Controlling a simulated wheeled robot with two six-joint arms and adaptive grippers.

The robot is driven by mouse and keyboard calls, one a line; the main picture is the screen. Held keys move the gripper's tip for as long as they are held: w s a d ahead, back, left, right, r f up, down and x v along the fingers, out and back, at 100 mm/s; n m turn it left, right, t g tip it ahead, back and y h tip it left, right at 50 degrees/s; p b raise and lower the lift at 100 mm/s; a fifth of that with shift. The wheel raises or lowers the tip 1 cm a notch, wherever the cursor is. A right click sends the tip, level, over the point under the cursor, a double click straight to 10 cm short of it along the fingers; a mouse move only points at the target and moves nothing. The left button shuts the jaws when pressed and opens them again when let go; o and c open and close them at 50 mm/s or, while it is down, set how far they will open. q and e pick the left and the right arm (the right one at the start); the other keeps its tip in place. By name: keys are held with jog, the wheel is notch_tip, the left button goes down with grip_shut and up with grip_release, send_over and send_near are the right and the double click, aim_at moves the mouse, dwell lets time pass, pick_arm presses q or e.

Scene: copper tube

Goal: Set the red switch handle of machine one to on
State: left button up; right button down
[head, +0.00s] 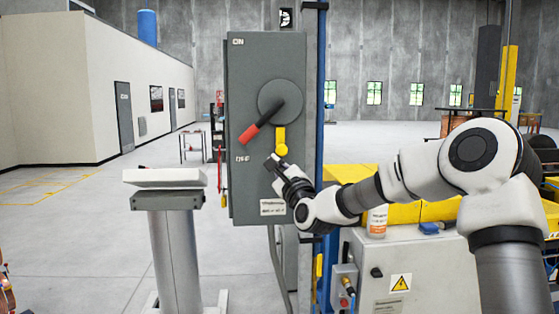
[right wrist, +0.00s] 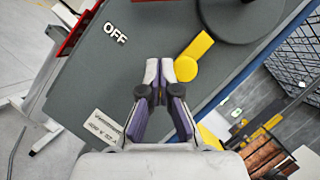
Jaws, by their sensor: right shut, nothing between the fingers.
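Machine one is a tall grey switch box (head: 240,75) with "ON" at its top left and "OFF" lower left. Its red switch handle (head: 250,133) sits on a round grey hub (head: 272,98) and points down and left, toward "OFF". A yellow tab (head: 281,140) hangs below the hub. My right gripper (head: 271,160) is shut and empty, in front of the box, below the handle and apart from it in the picture.
A grey pedestal (head: 170,200) stands left of the box. A blue post (head: 321,90) runs along the box's right side. Open floor lies at left.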

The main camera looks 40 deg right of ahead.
aim_at(261, 123)
pick_arm(q)
notch_tip(261, 123, up, 5)
jog(key=p, duration=0.4)
jog(key=shift+s, duration=0.1)
pick_arm(e)
jog(key=w+r, duration=0.1)
jog(key=w+a+r, duration=0.1)
jog(key=w, duration=0.1)
jog(key=w+a+r, duration=0.1)
jog(key=r, duration=0.1)
jog(key=shift+w+r, duration=0.1)
jog(key=shift+w, duration=0.05)
jog(key=shift+w, duration=0.15)
pick_arm(q)
jog(key=shift+f, duration=0.15)
